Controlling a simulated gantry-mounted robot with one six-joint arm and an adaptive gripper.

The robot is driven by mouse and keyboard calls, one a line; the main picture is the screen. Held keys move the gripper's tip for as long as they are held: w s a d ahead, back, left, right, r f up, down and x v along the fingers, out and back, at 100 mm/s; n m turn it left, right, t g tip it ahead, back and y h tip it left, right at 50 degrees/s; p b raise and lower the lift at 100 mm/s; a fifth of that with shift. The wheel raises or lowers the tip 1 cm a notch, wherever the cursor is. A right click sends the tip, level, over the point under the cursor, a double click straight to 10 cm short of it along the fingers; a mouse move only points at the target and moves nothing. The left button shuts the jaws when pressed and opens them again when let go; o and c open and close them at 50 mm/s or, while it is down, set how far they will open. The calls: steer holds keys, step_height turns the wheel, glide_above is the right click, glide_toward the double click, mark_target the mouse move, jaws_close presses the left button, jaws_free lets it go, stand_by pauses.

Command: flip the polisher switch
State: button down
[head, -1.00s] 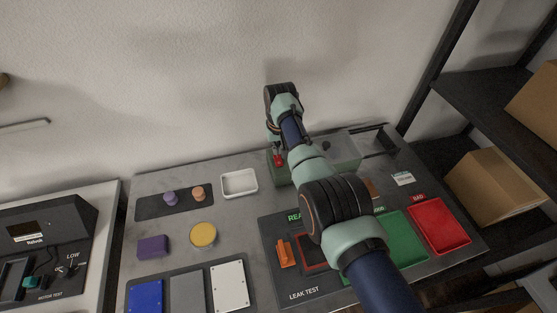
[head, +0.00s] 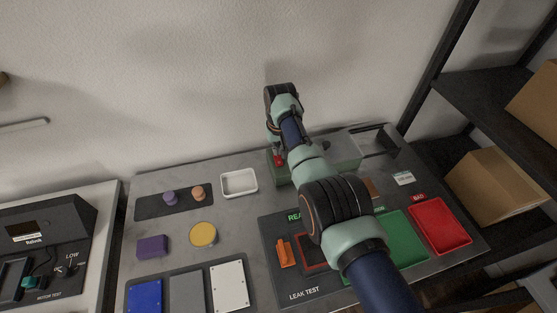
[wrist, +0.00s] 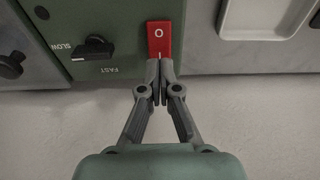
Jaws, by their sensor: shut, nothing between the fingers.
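The polisher (head: 345,152) is a grey-green machine at the back of the bench, partly hidden behind my arm in the head view. Its red rocker switch (wrist: 160,36), marked with a white "O", is on the green panel in the wrist view. My gripper (wrist: 160,64) is shut and empty, with its fingertips at the lower edge of the red switch. I cannot tell for sure whether they touch it. In the head view a bit of red (head: 278,160) shows at the polisher's left end, where my wrist is; the fingers are hidden there.
A black SLOW/FAST knob (wrist: 93,48) sits beside the switch. A white tray (head: 239,182) stands near the polisher. The leak test station with a green tray (head: 402,238) and a red tray (head: 440,226) lies in front, partly under my arm.

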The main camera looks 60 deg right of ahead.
steer(key=shift+f+b, duration=0.8)
steer(key=shift+f, duration=0.2)
steer(key=shift+r, duration=0.1)
step_height(320, 180, up, 7)
steer(key=p, duration=0.6)
steer(key=shift+p, duration=0.4)
stand_by(0.3)
